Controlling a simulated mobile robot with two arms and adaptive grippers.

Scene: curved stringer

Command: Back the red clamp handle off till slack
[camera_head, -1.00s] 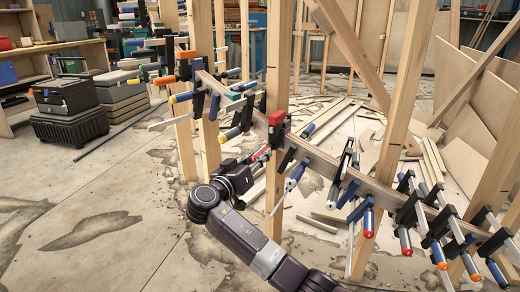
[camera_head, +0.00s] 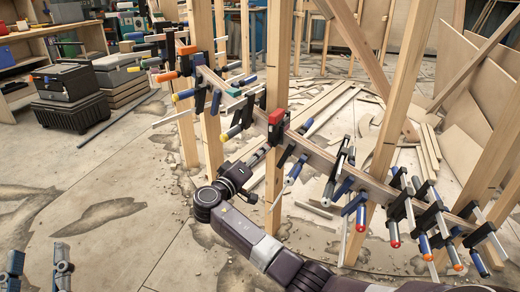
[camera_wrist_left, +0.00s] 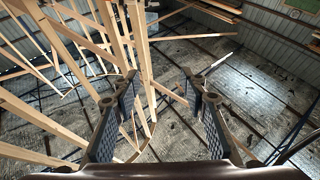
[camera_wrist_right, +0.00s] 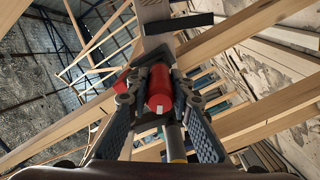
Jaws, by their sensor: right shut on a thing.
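The red clamp (camera_head: 277,124) sits on the curved stringer (camera_head: 322,158) near the middle of the head view, its red block upright above the beam. Its red handle (camera_wrist_right: 160,86) fills the middle of the right wrist view, with a pale mark near its lower end. My right gripper (camera_head: 246,170) is shut on this handle, one finger along each side; in the head view the gripper hides most of the handle. My left gripper (camera_head: 38,264) shows at the bottom left of the head view. In the left wrist view its fingers (camera_wrist_left: 160,100) are wide apart with nothing between them.
Several other clamps with blue, orange and yellow handles (camera_head: 182,94) line the stringer on both sides. Upright wooden posts (camera_head: 278,60) stand close to the right gripper. Black cases (camera_head: 72,108) stand at the left. The concrete floor (camera_head: 110,215) at front left is clear.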

